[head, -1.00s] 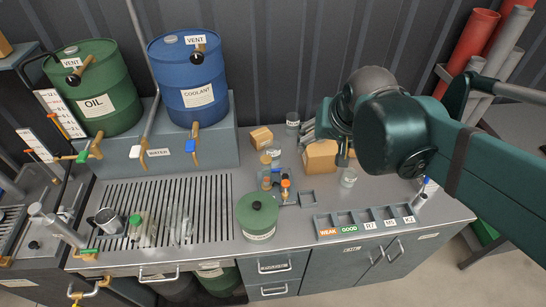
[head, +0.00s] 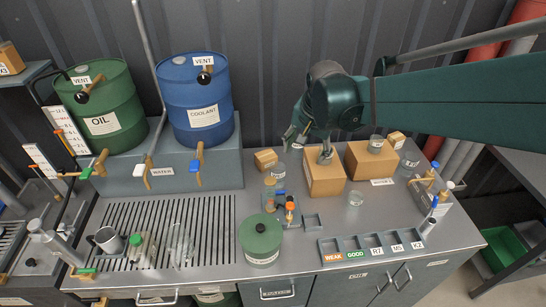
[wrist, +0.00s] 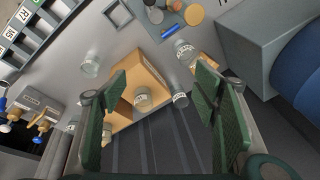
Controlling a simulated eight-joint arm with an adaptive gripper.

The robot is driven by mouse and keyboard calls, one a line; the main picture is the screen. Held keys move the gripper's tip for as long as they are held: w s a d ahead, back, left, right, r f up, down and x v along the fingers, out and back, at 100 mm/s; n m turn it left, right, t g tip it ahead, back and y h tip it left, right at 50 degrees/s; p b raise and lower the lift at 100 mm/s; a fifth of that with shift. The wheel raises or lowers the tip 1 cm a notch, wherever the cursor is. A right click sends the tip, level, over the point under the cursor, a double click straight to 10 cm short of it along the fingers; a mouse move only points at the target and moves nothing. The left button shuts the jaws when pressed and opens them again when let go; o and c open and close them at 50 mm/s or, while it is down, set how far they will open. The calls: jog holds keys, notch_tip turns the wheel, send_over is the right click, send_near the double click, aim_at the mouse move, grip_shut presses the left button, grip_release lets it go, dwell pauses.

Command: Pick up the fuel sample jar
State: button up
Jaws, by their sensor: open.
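Several clear labelled jars are in view; the labels are too small for me to tell which is the fuel sample jar. One jar (head: 376,144) stands on the right cardboard box; a jar on cardboard shows in the wrist view (wrist: 143,98). Another jar (wrist: 180,98) stands beside the cardboard, between my fingers in the picture. A third jar (wrist: 185,52) stands near the small box. An unlidded-looking glass (head: 356,198) is on the bench front of the boxes. My gripper (head: 309,147) is open and empty, above the back of the bench near the left box; its fingers (wrist: 160,85) frame the cardboard.
Two cardboard boxes (head: 323,178) and a small box (head: 265,158) crowd the back. A round green container (head: 261,237), a small fitting rack (head: 285,207) and a labelled sorting tray (head: 372,246) stand forward. Blue (head: 196,102) and green (head: 104,105) drums are left.

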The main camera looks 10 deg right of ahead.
jog(key=w+a+f+m+g+b, duration=0.1)
jog(key=w+a+f+m+g, duration=0.15)
jog(key=w+f, duration=0.65)
jog(key=m+b, duration=0.1)
jog(key=m, duration=0.3)
send_near(278, 170)
jog(key=s+f, duration=0.2)
jog(key=f, duration=0.1)
jog(key=shift+s+a+g, duration=0.2)
jog(key=shift+a+g, duration=0.05)
jog(key=shift+g, duration=0.1)
jog(key=shift+w+a+f, duration=0.15)
jog(key=shift+w+f, duration=0.1)
jog(key=shift+f, duration=0.45)
jog(key=shift+f, duration=0.15)
jog(key=shift+f, duration=1.15)
jog(key=shift+s+f, duration=0.15)
jog(key=shift+f, duration=2.45)
jog(key=c, duration=1.1)
